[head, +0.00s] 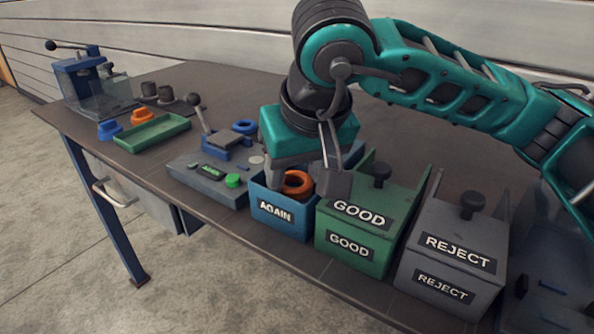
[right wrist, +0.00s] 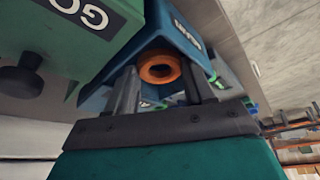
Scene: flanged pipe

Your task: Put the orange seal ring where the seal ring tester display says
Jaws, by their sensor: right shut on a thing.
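The orange seal ring (head: 297,183) is at the mouth of the blue AGAIN box (head: 283,226); how deep it sits is unclear. My right gripper (head: 303,186) reaches down there, with a finger on each side of the ring. In the right wrist view the ring (right wrist: 160,68) shows between the fingertips, in front of the blue box (right wrist: 185,40). The seal ring tester (head: 207,183) stands left of the box. Its small display (head: 211,170) shows green text that looks like AGAIN. My left gripper is not in view.
The green GOOD box (head: 350,254) and grey REJECT box (head: 412,267) stand to the right, each with a dark knob. A green tray (head: 152,134) and a blue press (head: 88,80) are farther left.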

